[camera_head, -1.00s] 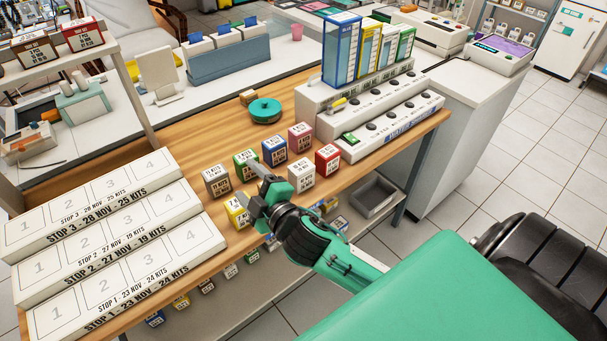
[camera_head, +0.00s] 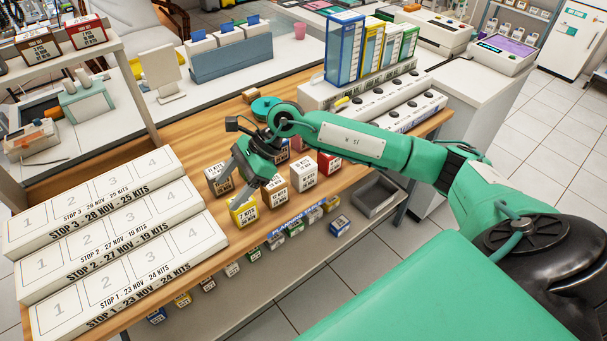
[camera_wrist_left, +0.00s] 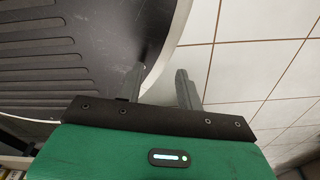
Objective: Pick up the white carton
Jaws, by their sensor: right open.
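The white carton (camera_head: 303,175) stands upright on the wooden table near its front edge, with dark print on its face. A red carton (camera_head: 330,163) is right of it, a brown carton (camera_head: 273,192) left of it and a yellow carton (camera_head: 243,211) further left. My right gripper (camera_head: 252,180) is open and empty, fingers pointing down, left of the white carton above the brown and yellow cartons. It does not touch the white carton. My right arm hides the cartons behind. My left gripper (camera_wrist_left: 160,88) shows only in the left wrist view, open and empty.
Three stepped white stop trays (camera_head: 130,262) fill the table's left side. A white stepped rack (camera_head: 400,112) with coloured folders stands at the back right. Several small boxes sit on a shelf below the front edge.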

